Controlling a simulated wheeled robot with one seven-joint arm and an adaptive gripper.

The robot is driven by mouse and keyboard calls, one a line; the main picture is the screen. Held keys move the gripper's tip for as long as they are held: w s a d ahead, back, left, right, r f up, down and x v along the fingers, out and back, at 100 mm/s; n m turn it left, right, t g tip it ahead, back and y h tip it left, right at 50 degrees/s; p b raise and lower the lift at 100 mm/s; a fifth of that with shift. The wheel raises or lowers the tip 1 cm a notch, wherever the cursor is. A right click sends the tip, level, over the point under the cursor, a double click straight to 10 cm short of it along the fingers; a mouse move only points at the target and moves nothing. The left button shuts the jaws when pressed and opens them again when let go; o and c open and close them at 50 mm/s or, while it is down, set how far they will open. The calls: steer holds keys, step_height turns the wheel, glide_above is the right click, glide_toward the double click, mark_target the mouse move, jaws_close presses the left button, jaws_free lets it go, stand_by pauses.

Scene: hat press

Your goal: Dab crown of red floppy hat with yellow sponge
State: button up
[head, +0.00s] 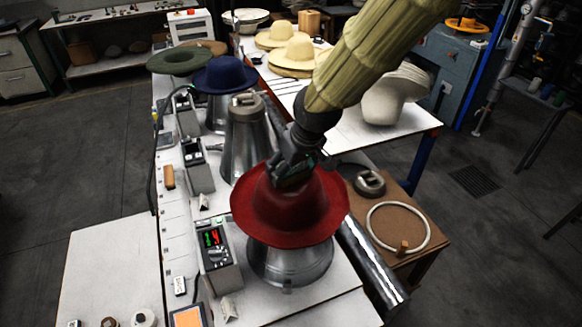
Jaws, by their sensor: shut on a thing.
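The red floppy hat (285,226) sits brim out on a metal cone-shaped stand (290,263) at the front of the bench. My gripper (289,183) comes down from the upper right over the hat's crown. Its dark fingers are at the crown, and I cannot tell whether they or what they hold touch the felt. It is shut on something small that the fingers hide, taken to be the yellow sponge. No yellow shows between the fingers.
An orange square pad (188,318) lies at the bench front. A control box (215,247) stands left of the hat. A blue hat (224,75) and a bare metal cone (247,140) stand behind. A brown side table (415,207) with a ring is at right.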

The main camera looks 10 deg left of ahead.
steer(key=shift+r+p, duration=2.65)
steer(key=shift+r, duration=0.8)
steer(key=shift+f, duration=0.15)
steer(key=shift+f+b, duration=1.6)
steer(key=shift+f, duration=1.2)
steer(key=shift+f, duration=0.6)
steer(key=shift+r, duration=0.1)
steer(key=shift+r+p, duration=2.4)
steer(key=shift+r, duration=1.05)
